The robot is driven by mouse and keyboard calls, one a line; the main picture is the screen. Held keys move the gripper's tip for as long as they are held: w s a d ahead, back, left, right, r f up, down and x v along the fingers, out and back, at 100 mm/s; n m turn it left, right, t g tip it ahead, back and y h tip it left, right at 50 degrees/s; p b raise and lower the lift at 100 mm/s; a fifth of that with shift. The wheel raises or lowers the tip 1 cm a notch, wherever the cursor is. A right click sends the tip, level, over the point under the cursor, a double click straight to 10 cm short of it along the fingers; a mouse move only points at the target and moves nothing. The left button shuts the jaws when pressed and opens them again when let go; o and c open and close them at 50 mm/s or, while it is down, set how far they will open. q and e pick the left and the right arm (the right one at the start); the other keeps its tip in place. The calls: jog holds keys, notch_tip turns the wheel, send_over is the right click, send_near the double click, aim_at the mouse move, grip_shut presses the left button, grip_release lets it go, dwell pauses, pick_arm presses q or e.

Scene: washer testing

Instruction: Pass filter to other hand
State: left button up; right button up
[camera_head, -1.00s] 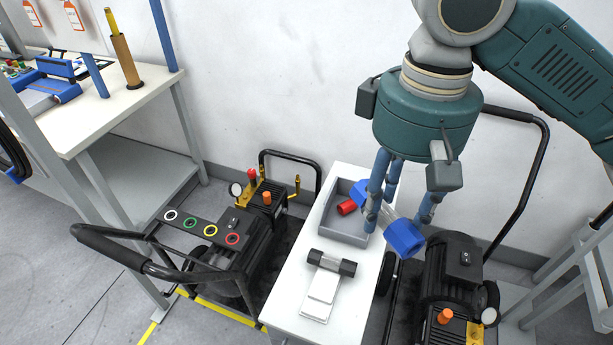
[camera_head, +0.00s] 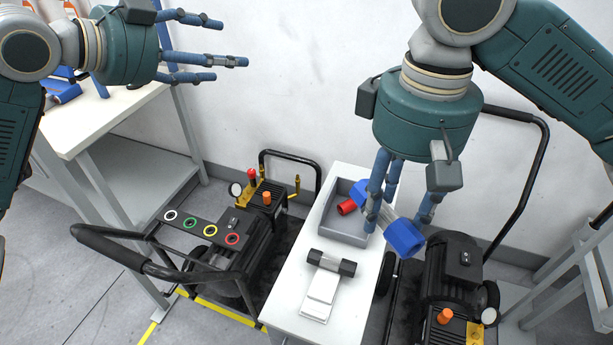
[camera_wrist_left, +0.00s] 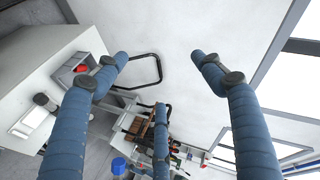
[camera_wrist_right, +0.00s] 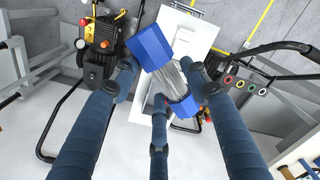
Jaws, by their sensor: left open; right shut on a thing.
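The filter (camera_head: 404,237) has blue end caps and a clear middle. My right gripper (camera_head: 400,205) is shut on it above the small white table, with fingers around the clear middle. In the right wrist view the filter (camera_wrist_right: 152,46) lies slantwise between the fingers (camera_wrist_right: 165,85), both blue ends sticking out. My left gripper (camera_head: 225,50) is open and empty at the upper left, its fingers pointing right, well apart from the filter. In the left wrist view its fingers (camera_wrist_left: 160,80) are spread with nothing between them.
A grey tray (camera_head: 345,236) with a red part (camera_head: 346,207) sits on the white table (camera_head: 288,312). A black-and-white device (camera_head: 326,280) lies in front. Wheeled machines stand left (camera_head: 245,262) and right (camera_head: 455,275). Air between the grippers is clear.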

pick_arm(q)
jog(key=s+d+f+m+g+h, duration=0.1)
jog(key=s+d+f+m+g, duration=0.2)
jog(key=s+d+m+g, duration=0.45)
jog(key=s+d+f+m+g+h, duration=0.1)
jog(key=s+d+f+m+g, duration=0.3)
jog(key=s+d, duration=0.8)
jog(key=shift+m+t, duration=0.65)
jog(key=s+d+f, duration=0.1)
jog(key=d+f, duration=0.3)
jog(key=s+d+f, duration=0.1)
jog(key=d+f, duration=0.1)
jog(key=f, duration=0.1)
jog(key=shift+s+d, duration=0.2)
jog(key=shift+s, duration=0.1)
jog(key=shift+f, duration=0.1)
jog(key=c, duration=1.2)
pick_arm(e)
jog(key=o, duration=1.1)
pick_arm(q)
jog(key=shift+c, duration=0.8)
pick_arm(e)
jog(key=o, duration=0.4)
jog(key=shift+o, duration=0.2)
